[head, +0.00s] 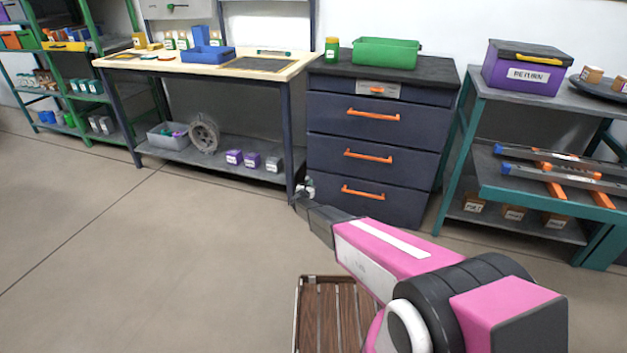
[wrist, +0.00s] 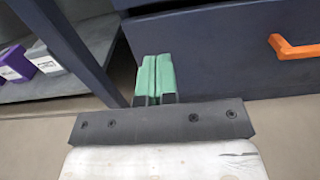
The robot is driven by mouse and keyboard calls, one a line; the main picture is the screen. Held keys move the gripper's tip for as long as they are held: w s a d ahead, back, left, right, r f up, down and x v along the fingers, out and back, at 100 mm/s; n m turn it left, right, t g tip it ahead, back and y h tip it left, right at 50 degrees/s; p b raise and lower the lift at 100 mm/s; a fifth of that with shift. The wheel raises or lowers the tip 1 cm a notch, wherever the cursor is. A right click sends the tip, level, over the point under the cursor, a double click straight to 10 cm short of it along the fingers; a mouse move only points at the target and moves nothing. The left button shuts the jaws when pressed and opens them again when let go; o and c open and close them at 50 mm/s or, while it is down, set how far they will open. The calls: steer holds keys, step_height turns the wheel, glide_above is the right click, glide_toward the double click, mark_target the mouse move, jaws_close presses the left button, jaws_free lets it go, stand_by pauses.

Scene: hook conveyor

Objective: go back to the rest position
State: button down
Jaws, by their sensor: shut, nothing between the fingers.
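My gripper (head: 303,187) is at the end of my pink arm, which reaches forward over the floor. It is in front of the left edge of the dark drawer cabinet (head: 326,178), by the workbench's front right leg. In the wrist view my gripper's green fingertips (wrist: 155,77) are pressed together with nothing between them. The cabinet's dark drawer front also shows there (wrist: 220,60), with an orange handle (wrist: 293,48) to the right. Whether the fingers touch the cabinet or bench leg cannot be told.
The workbench (head: 285,74) stands left of the cabinet, with a lower shelf of small boxes. A teal-framed shelf (head: 465,150) with a purple bin (head: 520,68) stands at the right. A slatted wooden surface (head: 335,315) is low in front. The floor at left (head: 130,260) is clear.

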steer(key=s, duration=0.5)
steer(key=s+d+r+m+g+h, duration=0.2)
steer(key=s+d+r+m+g, duration=0.5)
steer(key=s+d+m, duration=0.4)
steer(key=s+d+r+m+g+h, duration=0.2)
steer(key=s+d+r+m+g, duration=0.3)
steer(key=s+d+r+m, duration=0.65)
steer(key=s+r+m+g+y, duration=0.1)
steer(key=s+r+m+y, duration=0.2)
steer(key=s, duration=0.5)
steer(key=s+r+m+g+y, duration=0.2)
steer(key=s+m+y, duration=0.1)
steer(key=s, duration=0.6)
steer(key=s+r+m+g+y, duration=0.2)
steer(key=s+r+m+y, duration=0.1)
steer(key=s, duration=0.6)
steer(key=shift+s+r+m+y, duration=0.2)
steer(key=shift+r+m+y, duration=0.15)
steer(key=shift+m, duration=0.1)
steer(key=shift+d, duration=0.1)
